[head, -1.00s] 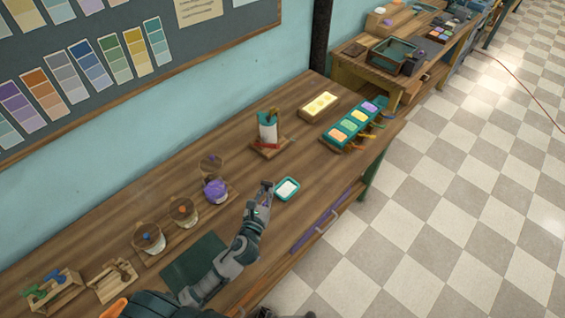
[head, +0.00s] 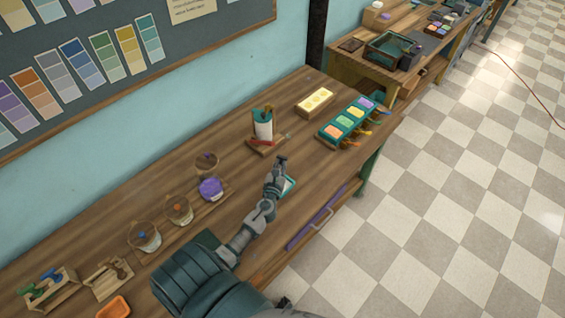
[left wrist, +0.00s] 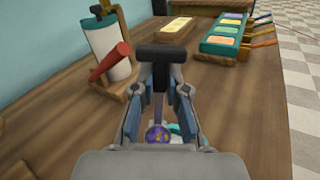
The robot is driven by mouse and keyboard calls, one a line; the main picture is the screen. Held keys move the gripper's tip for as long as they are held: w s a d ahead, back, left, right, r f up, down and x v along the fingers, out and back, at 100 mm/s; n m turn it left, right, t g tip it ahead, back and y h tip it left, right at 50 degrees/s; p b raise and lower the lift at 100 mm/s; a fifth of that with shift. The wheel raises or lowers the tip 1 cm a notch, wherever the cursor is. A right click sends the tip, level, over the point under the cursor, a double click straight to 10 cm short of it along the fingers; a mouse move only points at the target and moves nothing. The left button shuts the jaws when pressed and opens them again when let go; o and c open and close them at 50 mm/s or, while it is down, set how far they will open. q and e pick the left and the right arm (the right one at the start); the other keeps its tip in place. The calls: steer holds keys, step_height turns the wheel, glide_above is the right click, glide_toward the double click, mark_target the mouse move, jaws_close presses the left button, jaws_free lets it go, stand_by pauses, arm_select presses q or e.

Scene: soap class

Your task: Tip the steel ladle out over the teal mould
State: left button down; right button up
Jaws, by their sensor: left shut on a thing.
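My left gripper (head: 276,172) is shut on the steel ladle, whose black crosspiece (left wrist: 162,60) stands up between the fingers in the left wrist view. Its thin shaft runs down to a round bowl (left wrist: 157,134) with purple in it, low between the fingers. Whether the bowl is tilted is not clear. The teal mould (head: 291,185) is a small tray with a pale inside on the table. My gripper covers its left part in the head view. In the left wrist view only a teal bit (left wrist: 177,129) shows, just behind the bowl. My right gripper is not seen.
A white roll holder with a red bar (head: 263,128) stands beyond the gripper. A yellow soap block (head: 315,101) and a teal tray of coloured soaps (head: 347,122) lie at the back. A purple pot (head: 211,188) and other pots stand left. The wood around the mould is clear.

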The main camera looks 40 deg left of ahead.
arm_select(q)
steer(key=shift+w+d+r+m+p, duration=0.1)
steer(key=shift+w+d+m+p, duration=0.2)
steer(key=shift+m, duration=0.5)
steer(key=w+d+f+m+p, duration=0.2)
steer(key=d+m+p, duration=0.2)
steer(key=m, duration=0.6)
steer(key=shift+d+f, duration=0.35)
steer(key=shift+d, duration=0.3)
steer(key=shift+a, duration=0.1)
